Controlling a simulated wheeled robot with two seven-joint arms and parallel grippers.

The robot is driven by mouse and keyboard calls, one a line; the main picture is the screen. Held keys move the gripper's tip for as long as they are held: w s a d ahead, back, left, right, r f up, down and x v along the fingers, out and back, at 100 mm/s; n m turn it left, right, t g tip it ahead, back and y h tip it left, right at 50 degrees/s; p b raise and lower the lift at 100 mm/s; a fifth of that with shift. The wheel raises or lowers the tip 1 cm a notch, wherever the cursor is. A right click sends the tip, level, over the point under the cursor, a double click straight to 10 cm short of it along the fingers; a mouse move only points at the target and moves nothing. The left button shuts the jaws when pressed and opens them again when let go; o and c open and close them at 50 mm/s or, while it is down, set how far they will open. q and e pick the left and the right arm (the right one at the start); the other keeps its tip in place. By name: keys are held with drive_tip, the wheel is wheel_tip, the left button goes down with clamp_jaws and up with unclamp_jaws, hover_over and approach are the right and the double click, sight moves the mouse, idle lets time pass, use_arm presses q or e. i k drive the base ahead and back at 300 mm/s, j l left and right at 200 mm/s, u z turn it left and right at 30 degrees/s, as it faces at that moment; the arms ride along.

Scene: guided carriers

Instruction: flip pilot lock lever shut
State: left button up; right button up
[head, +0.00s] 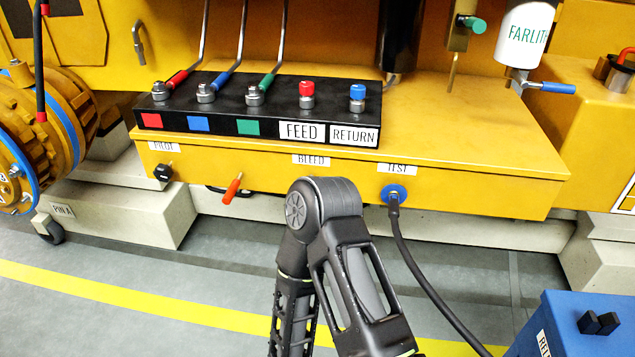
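The PILOT label (163,146) is at the left end of the yellow cabinet's front face. Below it is a small black knob-like fitting (163,172); I cannot tell whether it is the lock lever or which way it is set. To its right, a red-handled lever (232,188) slants down and left from the cabinet's lower front. One of my arms rises from the bottom centre, its joint (322,205) in front of the cabinet below the BLEED label (310,160). Neither gripper shows.
A black block (260,105) with red, blue and green hose fittings and FEED and RETURN ports sits on the yellow cabinet (470,180). A black cable (425,275) hangs from the TEST port (395,194). A blue box (580,325) stands lower right.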

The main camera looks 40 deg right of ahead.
sight(228, 196)
drive_tip(key=z, duration=0.8)
